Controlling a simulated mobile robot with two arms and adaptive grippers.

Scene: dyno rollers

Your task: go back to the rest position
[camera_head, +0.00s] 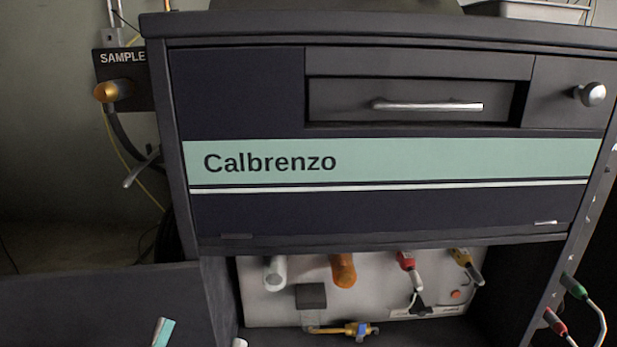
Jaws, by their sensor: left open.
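Only the tips of my left gripper (201,338) seem to show, at the bottom edge left of centre. One is a teal and pale tip, the other a small white tip, and they stand apart with nothing seen between them. The rest of this gripper and its arm is below the picture. My right gripper is not in view. The dark Calbrenzo cabinet (390,210) fills the middle, beyond and above these tips.
A drawer (340,100) with a silver handle (427,106) is closed. A SAMPLE box (130,85) with a brass fitting is at upper left. The lower recess holds a pale panel (385,292) with several coloured fittings. Red and green connectors (573,286) stick out at lower right.

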